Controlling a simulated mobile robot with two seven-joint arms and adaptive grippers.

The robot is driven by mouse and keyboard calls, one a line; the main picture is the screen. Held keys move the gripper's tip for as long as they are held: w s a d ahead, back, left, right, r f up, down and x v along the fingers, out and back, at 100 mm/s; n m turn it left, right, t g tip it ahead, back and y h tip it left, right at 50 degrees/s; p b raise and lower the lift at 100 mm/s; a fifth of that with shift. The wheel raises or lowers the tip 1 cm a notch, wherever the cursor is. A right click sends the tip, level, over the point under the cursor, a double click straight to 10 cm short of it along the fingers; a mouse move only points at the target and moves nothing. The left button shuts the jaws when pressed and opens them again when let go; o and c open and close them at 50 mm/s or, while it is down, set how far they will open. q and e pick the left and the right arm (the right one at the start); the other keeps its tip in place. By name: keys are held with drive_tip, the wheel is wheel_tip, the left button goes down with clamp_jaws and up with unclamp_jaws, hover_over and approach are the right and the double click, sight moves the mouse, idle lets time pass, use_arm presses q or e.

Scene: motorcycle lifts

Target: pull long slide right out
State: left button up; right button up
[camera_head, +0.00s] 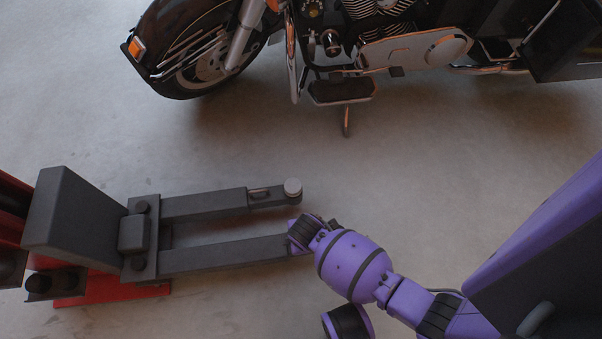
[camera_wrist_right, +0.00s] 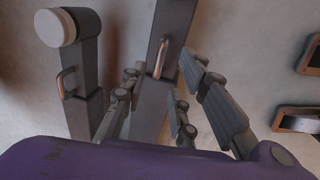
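In the head view, a dark grey lift has two parallel arms reaching right. The far arm ends in a slide (camera_head: 272,195) with a handle and a round pad (camera_head: 292,187). The near arm (camera_head: 225,255) runs to my right gripper (camera_head: 303,232), which hides its end. In the wrist view, the near arm's slide (camera_wrist_right: 172,22) carries a copper-coloured handle (camera_wrist_right: 160,58). My right gripper (camera_wrist_right: 162,85) is open, its fingers on both sides of this slide near the handle. I cannot tell whether they touch it. My left gripper is not in view.
A motorcycle (camera_head: 380,40) stands along the top of the head view. The lift's dark column (camera_head: 75,215) and red base (camera_head: 110,287) are at the left. The concrete floor (camera_head: 450,170) right of the arms is clear.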

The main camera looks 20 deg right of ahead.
drive_tip(key=f, duration=0.1)
drive_tip(key=f+b, duration=0.1)
drive_tip(key=f, duration=0.1)
drive_tip(key=f+b, duration=0.1)
drive_tip(key=shift+w+d+f, duration=0.1)
drive_tip(key=shift+w+f, duration=0.2)
drive_tip(key=shift+w, duration=0.1)
drive_tip(key=shift+w+f, duration=0.15)
drive_tip(key=shift+f, duration=0.35)
clamp_jaws()
